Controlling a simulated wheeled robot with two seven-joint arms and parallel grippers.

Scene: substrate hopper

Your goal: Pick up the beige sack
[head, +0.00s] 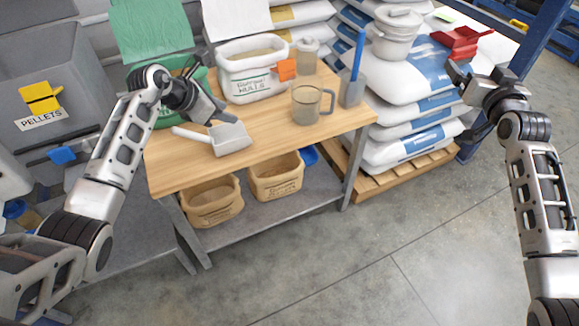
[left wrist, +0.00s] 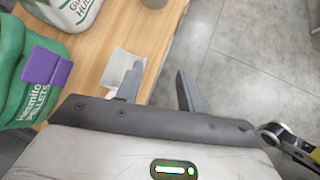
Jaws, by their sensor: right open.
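An open off-white to beige sack (head: 250,82) with green lettering ending in "HULLS" and an orange clip (head: 287,69) stands upright at the back of the wooden table. Part of it shows at the top left of the left wrist view (left wrist: 66,12). My left gripper (head: 213,110) is over the table, in front and to the left of this sack, apart from it. In the left wrist view its fingers (left wrist: 158,84) are spread with nothing between them. My right gripper (head: 472,80) is open and empty at the right, near the stacked bags.
A green pellet sack (left wrist: 25,75) with a purple clip stands left of the beige one. A pale scoop (head: 229,138), clear mug (head: 308,104) and lidded jar (head: 307,55) are on the table (head: 270,128). Two tan containers (head: 212,202) sit below. Floor in front is clear.

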